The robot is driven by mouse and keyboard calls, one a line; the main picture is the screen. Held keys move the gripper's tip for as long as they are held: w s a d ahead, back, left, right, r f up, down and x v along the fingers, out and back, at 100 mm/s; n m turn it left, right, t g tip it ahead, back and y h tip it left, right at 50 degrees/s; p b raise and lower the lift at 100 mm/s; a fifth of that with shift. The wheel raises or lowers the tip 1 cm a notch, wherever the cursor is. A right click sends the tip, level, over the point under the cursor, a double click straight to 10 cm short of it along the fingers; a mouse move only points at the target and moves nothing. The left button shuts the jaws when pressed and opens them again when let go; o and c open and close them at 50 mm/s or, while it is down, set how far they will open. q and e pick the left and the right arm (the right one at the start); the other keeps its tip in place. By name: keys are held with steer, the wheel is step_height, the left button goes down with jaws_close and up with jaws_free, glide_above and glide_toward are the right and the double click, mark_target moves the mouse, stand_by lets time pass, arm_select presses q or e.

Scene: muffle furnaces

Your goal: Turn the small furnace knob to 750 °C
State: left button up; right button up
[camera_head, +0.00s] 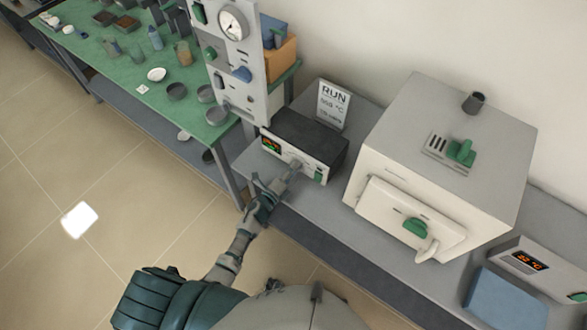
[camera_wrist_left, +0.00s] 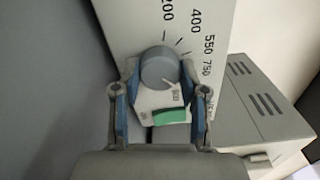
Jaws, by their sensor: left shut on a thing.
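The round grey knob (camera_wrist_left: 159,66) sits on a pale panel (camera_wrist_left: 150,28) printed with 200, 400, 550 and 750 in the left wrist view. In the head view the knob's unit (camera_head: 312,143) is a low box with a dark top, and the gripper covers the knob. My left gripper (camera_head: 291,170) is at its front panel, shut on the knob, with one finger on each side. My right gripper is not in view.
A green rocker switch (camera_wrist_left: 170,110) lies just below the knob, between the fingers. A RUN sign (camera_head: 333,104) stands behind the unit; its smaller text is unclear. A large white furnace (camera_head: 440,150) is to the right. A green table (camera_head: 110,68) with dishes is at left.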

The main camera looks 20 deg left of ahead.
arm_select(q)
steer(key=n+p, duration=0.1)
steer(key=n, duration=0.4)
steer(key=shift+a+f, duration=0.1)
steer(key=shift+a, duration=0.05)
steer(key=shift+n+p, duration=0.3)
steer(key=shift+n, duration=0.1)
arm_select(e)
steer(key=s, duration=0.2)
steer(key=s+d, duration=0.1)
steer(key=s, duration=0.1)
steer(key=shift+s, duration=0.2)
arm_select(q)
steer(key=shift+f, duration=0.15)
steer(key=o, duration=1.1)
steer(key=shift+a, duration=0.1)
steer(key=shift+o, duration=0.2)
steer(key=shift+s+a, duration=0.1)
steer(key=v, duration=1.1)
steer(key=shift+s+a, duration=0.15)
steer(key=shift+s, duration=0.25)
